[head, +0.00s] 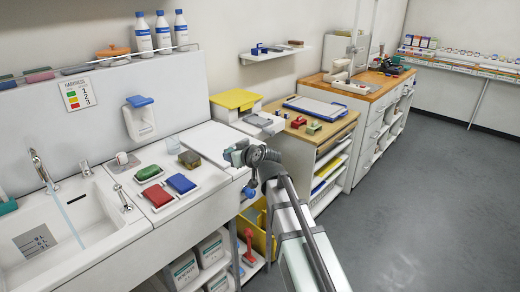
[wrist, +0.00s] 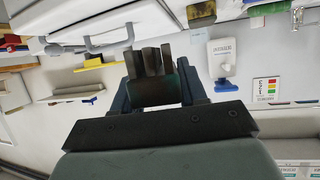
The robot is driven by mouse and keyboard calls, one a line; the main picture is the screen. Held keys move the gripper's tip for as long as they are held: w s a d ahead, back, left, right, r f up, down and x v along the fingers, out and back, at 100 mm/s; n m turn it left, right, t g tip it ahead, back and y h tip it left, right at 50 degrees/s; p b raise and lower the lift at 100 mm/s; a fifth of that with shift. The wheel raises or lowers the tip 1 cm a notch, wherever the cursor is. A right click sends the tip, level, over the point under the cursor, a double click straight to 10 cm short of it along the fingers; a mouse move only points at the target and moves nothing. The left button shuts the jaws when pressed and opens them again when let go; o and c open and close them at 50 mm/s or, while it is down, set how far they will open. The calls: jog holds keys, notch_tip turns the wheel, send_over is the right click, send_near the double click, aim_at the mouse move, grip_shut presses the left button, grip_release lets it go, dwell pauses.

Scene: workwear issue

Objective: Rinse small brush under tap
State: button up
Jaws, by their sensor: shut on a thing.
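My gripper (head: 240,155) is over the right end of the sink counter, well to the right of the tap. In the wrist view my gripper (wrist: 156,88) is shut on a small dark brush (wrist: 150,62) with brown-black tufts. The brush's lower part is hidden between the fingers, and I cannot make it out clearly in the head view. The curved metal tap (head: 39,164) stands at the far left over the white sink (head: 100,240). A thin pale-blue stream of water (head: 68,217) runs from it into the basin. The brush is apart from the water.
Green (head: 148,173), red (head: 157,195) and blue (head: 181,184) blocks and a brown sponge (head: 190,159) lie on the counter between gripper and sink. A second metal fitting (head: 122,197) stands at the sink's right edge. A white dispenser (head: 139,119) hangs above the counter.

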jog(key=s+a+n+g+y, duration=0.1)
jog(key=s+a+n, duration=0.1)
jog(key=a, duration=0.5)
jog(key=s+a+f+n+g+y, duration=0.1)
jog(key=s+a+g, duration=0.1)
jog(key=s+a, duration=0.2)
jog(key=s+a+f+n+g+y, duration=0.1)
jog(key=s+a, duration=0.3)
jog(key=a, duration=0.7)
jog(key=shift+n+g+y, duration=0.3)
jog(key=shift+n+y, duration=0.3)
jog(key=shift+n, duration=0.2)
jog(key=s+a+n+g, duration=0.1)
jog(key=s+a, duration=0.1)
jog(key=a, duration=0.1)
jog(key=s+a+n+g+y, duration=0.1)
jog(key=s+a, duration=0.2)
jog(key=a, duration=0.1)
jog(key=s+a+n+g, duration=0.1)
jog(key=s+a, duration=0.2)
jog(key=shift+a+f, duration=0.15)
jog(key=shift+f, duration=0.15)
jog(key=s+a+n+g, duration=0.3)
jog(key=s+a+g, duration=0.1)
jog(key=s+a, duration=0.45)
jog(key=w+a+f, duration=0.3)
jog(key=w+a, duration=0.5)
jog(key=a, duration=0.2)
jog(key=shift+a+y, duration=0.25)
jog(key=shift+y, duration=0.15)
